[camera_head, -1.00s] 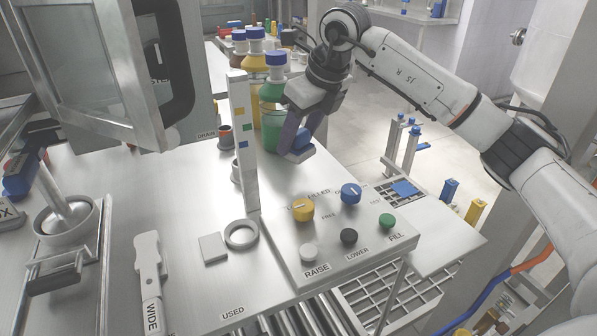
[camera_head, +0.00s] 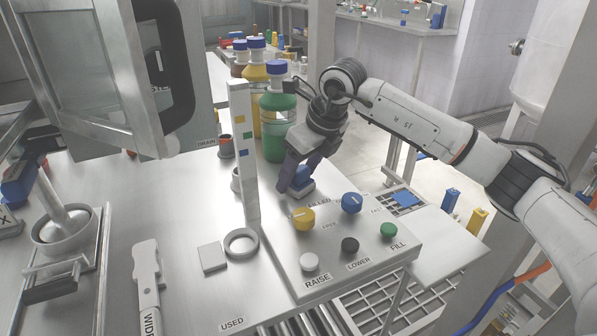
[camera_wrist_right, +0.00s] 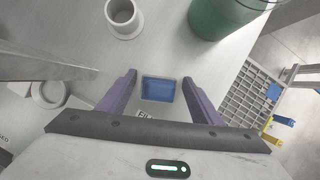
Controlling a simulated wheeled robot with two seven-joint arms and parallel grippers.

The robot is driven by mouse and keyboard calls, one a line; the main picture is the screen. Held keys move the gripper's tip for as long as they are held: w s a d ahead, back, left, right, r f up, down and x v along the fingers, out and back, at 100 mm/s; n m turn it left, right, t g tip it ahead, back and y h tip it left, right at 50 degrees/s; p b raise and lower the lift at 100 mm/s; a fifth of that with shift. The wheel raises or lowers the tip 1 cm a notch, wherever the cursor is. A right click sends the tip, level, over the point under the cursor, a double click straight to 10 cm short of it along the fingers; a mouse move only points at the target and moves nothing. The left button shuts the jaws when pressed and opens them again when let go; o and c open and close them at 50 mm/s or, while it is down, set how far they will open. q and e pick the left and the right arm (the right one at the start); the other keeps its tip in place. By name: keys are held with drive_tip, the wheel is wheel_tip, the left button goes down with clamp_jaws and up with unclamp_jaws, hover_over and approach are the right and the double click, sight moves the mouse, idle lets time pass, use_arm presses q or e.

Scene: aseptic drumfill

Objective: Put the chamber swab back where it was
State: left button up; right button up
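The chamber swab appears to be the small blue block with a pale grey base (camera_head: 301,182). It also shows between the fingers in the right wrist view (camera_wrist_right: 158,90). My right gripper (camera_head: 296,180) points down with its purple fingers on either side of the block. The fingers partly hide the block in the head view. My left gripper is not in view.
A green bottle (camera_head: 277,125) stands close behind the right hand. An upright marked post (camera_head: 242,150) stands to its left. In front are a yellow knob (camera_head: 302,219), a blue knob (camera_head: 351,203) and several buttons. A ring (camera_head: 241,243) and square plate (camera_head: 212,257) lie left.

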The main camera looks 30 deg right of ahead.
drive_tip(key=shift+o, duration=0.2)
drive_tip(key=shift+r, duration=0.1)
drive_tip(key=shift+r, duration=0.25)
drive_tip(key=p+v, duration=0.1)
drive_tip(key=v, duration=1)
drive_tip(key=shift+s+r, duration=0.2)
drive_tip(key=shift+r, duration=0.05)
drive_tip(key=shift+d, duration=0.1)
idle(0.7)
